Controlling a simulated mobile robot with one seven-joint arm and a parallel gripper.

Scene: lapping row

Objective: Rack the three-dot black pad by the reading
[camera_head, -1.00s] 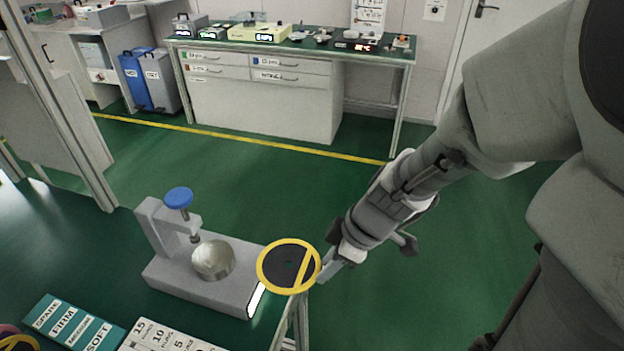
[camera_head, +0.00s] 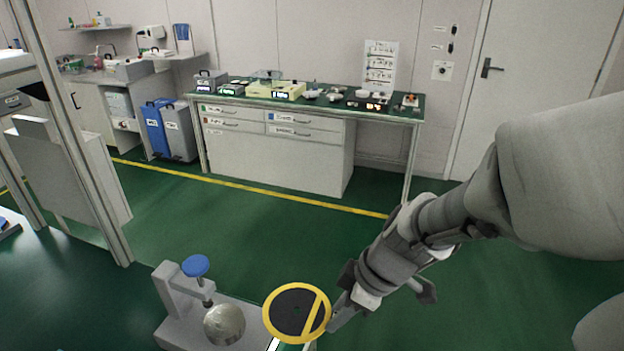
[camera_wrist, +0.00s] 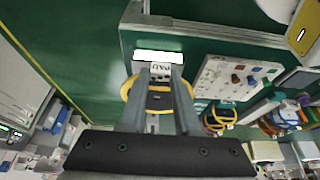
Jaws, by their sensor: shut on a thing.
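My gripper (camera_head: 338,316) is shut on a round black pad (camera_head: 290,309) with a yellow rim and a yellow stripe across it. It holds the pad by its right edge, in the air over the near bench's edge. In the wrist view the pad (camera_wrist: 158,102) shows between the two fingers. No dots can be made out on it. A grey gauge (camera_head: 177,300) with a blue knob (camera_head: 195,266) and a round metal disc (camera_head: 224,326) stands just left of the pad. Its bright readout (camera_head: 273,345) is cut off and unreadable; a bright white strip (camera_wrist: 158,56) shows in the wrist view.
In the wrist view a pale board (camera_wrist: 225,82) with coloured marks and several yellow-rimmed rings (camera_wrist: 217,119) lie to the right. A back bench (camera_head: 300,104) with instruments stands against the wall. Blue and grey bins (camera_head: 158,128) are at its left. Green floor between is clear.

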